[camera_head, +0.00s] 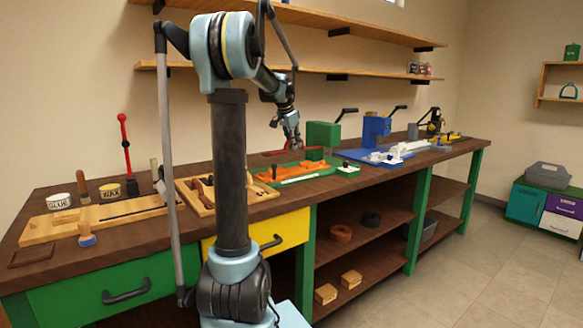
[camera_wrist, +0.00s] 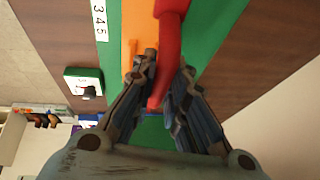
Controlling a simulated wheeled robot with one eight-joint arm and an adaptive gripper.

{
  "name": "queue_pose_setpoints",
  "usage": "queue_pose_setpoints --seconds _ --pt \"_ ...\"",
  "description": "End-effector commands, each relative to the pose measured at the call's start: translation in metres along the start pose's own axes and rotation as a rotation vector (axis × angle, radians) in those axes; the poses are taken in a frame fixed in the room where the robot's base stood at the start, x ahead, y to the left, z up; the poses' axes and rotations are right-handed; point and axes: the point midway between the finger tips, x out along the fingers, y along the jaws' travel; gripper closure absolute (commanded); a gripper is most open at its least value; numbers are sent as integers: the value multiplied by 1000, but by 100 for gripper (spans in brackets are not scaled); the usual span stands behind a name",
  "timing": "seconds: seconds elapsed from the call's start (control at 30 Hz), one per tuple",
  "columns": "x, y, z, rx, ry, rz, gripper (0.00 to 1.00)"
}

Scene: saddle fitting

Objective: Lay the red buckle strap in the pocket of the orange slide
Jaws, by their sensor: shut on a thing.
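The red buckle strap (camera_wrist: 170,25) is between the fingers of my gripper (camera_wrist: 168,66) in the wrist view, with a thicker end toward the top of the picture and a narrower part running down between the fingers. The orange slide (camera_wrist: 130,20) lies behind and left of it, on a green base (camera_wrist: 205,45). In the head view my gripper (camera_head: 292,140) is above the orange slide (camera_head: 270,174) and its green base (camera_head: 310,187). The fingers are shut on the strap. The slide's pocket cannot be made out, and the strap's height above the slide is unclear.
A green block with a lever (camera_head: 322,135) stands just behind the slide, and a blue press (camera_head: 375,130) stands to its right. A wooden tray with tools (camera_head: 200,200) lies left of the slide. Shelves (camera_head: 320,78) hang above the bench.

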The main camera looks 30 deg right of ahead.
Motion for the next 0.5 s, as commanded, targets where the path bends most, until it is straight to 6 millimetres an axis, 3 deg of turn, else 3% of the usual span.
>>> queue_pose_setpoints --seconds 0.2,0.5 --pt "32 8 9 6 1 2 100" --pt "52 13 15 7 1 3 100"
